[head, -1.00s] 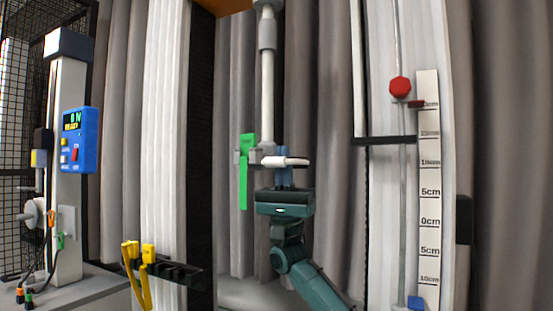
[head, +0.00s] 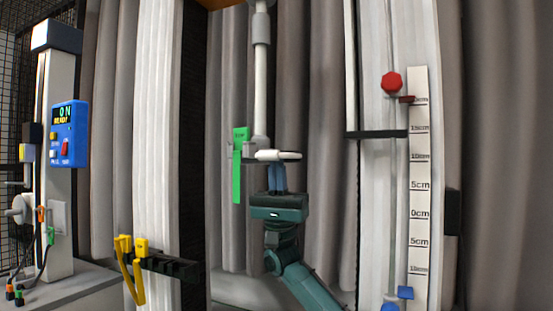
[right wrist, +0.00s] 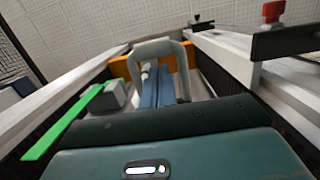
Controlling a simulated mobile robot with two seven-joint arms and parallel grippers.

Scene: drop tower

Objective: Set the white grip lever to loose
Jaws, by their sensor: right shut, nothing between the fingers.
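The white grip lever (head: 285,155) is a pale loop at the foot of the hanging white post (head: 261,85). It sticks out roughly level, toward the right. In the right wrist view the lever (right wrist: 153,46) arches over the far end of my fingers. My right gripper (head: 277,168) has dark teal housing and blue fingers. The fingers are shut and empty, with their tips just below the lever. I cannot tell whether they touch it. In the right wrist view the right gripper (right wrist: 157,75) points toward the loop. My left gripper is not in view.
A green strip (head: 238,175) hangs left of the post. Yellow clips (head: 133,255) hang on a dark rack at lower left. A blue control box (head: 69,133) is at far left. A scale (head: 418,190) and rod with a red knob (head: 391,83) stand right.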

